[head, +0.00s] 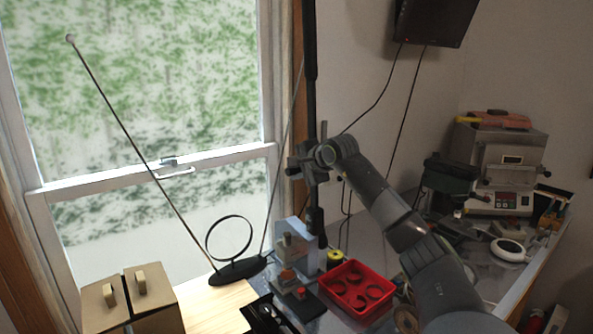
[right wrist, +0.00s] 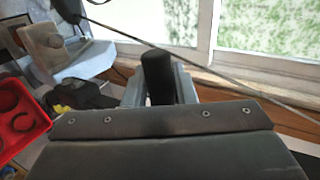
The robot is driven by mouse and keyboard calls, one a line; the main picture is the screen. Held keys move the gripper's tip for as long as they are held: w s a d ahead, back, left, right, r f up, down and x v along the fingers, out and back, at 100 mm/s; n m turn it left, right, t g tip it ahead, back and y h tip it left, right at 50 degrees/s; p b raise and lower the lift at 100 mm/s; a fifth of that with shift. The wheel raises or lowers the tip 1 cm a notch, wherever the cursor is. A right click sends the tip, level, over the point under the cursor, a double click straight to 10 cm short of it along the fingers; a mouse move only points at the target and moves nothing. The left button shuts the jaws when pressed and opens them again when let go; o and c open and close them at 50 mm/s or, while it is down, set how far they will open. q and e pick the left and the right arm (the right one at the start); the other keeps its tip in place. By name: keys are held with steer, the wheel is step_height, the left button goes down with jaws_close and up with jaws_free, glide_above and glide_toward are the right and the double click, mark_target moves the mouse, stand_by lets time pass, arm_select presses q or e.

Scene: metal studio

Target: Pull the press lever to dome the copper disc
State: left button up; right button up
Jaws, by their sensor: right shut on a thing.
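My right gripper (head: 303,163) is raised in front of the wall beside the window, at a dark upright pole. In the right wrist view the gripper (right wrist: 160,92) is shut around a black cylindrical grip (right wrist: 158,72), which looks like the press lever's handle. The small grey press (head: 290,248) stands on the bench below the gripper, with orange-red parts at its base. How the lever joins it is hard to make out. I cannot pick out the copper disc. My left gripper is not in view.
A red tray (head: 336,296) holding dark rings sits right of the press; it also shows in the right wrist view (right wrist: 30,134). A ring on a black base (head: 238,270) and wooden boxes (head: 153,295) stand left. Machines (head: 508,160) crowd the bench's far right.

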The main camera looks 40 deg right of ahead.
jaws_close()
steer(key=shift+s+f+b, duration=0.25)
steer(key=shift+s+b, duration=0.05)
steer(key=shift+b, duration=0.15)
steer(key=s+b, duration=0.2)
steer(key=s, duration=0.1)
steer(key=shift+s+a+b, duration=0.25)
steer(key=shift+s+b, duration=0.1)
steer(key=shift+b, duration=0.05)
